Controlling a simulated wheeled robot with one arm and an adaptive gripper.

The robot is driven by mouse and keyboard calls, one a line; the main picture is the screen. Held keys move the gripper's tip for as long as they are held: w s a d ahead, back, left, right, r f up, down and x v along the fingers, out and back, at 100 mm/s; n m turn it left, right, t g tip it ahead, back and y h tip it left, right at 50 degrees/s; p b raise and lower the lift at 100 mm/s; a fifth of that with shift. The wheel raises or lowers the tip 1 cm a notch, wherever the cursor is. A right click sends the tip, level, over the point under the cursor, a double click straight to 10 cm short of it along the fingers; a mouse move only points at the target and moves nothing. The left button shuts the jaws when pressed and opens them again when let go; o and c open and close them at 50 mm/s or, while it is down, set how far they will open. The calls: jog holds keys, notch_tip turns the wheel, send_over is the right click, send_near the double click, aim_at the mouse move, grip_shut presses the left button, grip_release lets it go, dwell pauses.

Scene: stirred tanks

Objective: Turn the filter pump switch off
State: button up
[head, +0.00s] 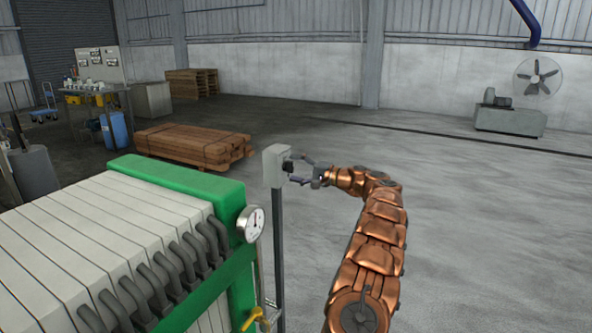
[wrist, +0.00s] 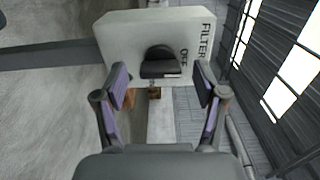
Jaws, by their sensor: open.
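The filter pump switch is a pale box (head: 272,168) on a grey post, right of the green-framed filter press in the head view. The box (wrist: 118,32) fills the upper middle of the wrist view, with "FILTER" and "OFF" lettered sideways. Its black knob (wrist: 160,66) sticks out towards me, left of "OFF". I cannot tell which setting it points to. My gripper (wrist: 161,80) is open, one purple-padded finger on each side of the knob, with gaps visible. In the head view my gripper (head: 303,171) is right at the face of the box.
The filter press (head: 180,180), with a gauge (head: 250,223) and a yellow valve handle (head: 252,318), stands close on the left. Stacked timber (head: 190,146) lies behind the post. The floor to the right is clear up to a fan (head: 538,76) by the wall.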

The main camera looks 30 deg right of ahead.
jog(key=v, duration=1.2)
jog(key=shift+f, duration=0.1)
dwell(0.5)
